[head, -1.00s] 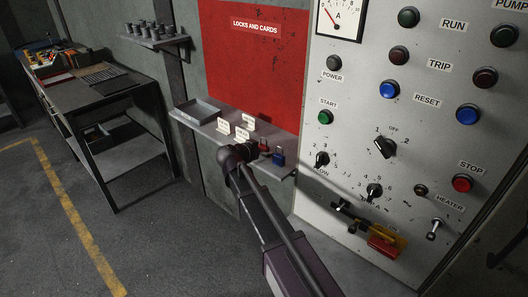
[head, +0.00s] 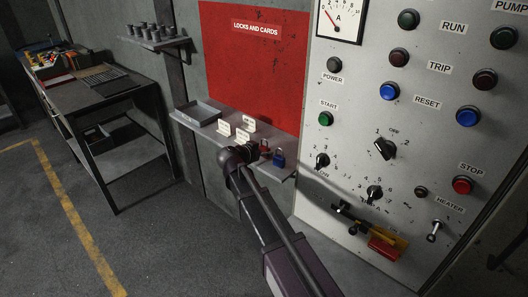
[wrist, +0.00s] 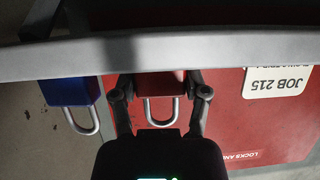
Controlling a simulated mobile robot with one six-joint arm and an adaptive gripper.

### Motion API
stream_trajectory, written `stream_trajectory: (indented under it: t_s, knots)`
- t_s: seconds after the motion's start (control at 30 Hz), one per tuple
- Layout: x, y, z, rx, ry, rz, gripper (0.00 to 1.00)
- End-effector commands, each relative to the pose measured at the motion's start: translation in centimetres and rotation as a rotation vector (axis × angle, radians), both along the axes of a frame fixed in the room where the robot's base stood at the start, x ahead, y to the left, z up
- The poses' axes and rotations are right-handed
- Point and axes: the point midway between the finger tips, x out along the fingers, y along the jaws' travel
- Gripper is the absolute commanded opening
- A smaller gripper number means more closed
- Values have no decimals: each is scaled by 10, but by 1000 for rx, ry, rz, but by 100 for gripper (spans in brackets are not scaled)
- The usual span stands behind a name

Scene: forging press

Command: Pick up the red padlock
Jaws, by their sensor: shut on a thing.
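The red padlock (wrist: 161,85) sits between the two fingers of my gripper (wrist: 161,92) in the wrist view, with its metal shackle (wrist: 162,113) toward my palm. The fingers are shut on its body from both sides. The grey shelf edge hides part of the body. In the head view my gripper (head: 254,152) is at the shelf, and the red padlock (head: 265,145) shows just beyond it, partly covered. I cannot tell from these frames whether the padlock is clear of the shelf.
A blue padlock (head: 279,159) stands close beside the red one. White cards (head: 241,134) stand to the left on the grey shelf (head: 287,170), with an empty tray (head: 197,112) beyond. The control panel (head: 345,150) with switches rises close on the right.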

Motion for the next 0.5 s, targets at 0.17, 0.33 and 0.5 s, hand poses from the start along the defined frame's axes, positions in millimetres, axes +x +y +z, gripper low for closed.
stream_trajectory:
  t_s: [0.17,0.33,0.5]
  knots:
    - [0,0,1,2,0,1,8]
    - [0,0,7,1,1,1,8]
    - [0,0,19,1,1,0,8]
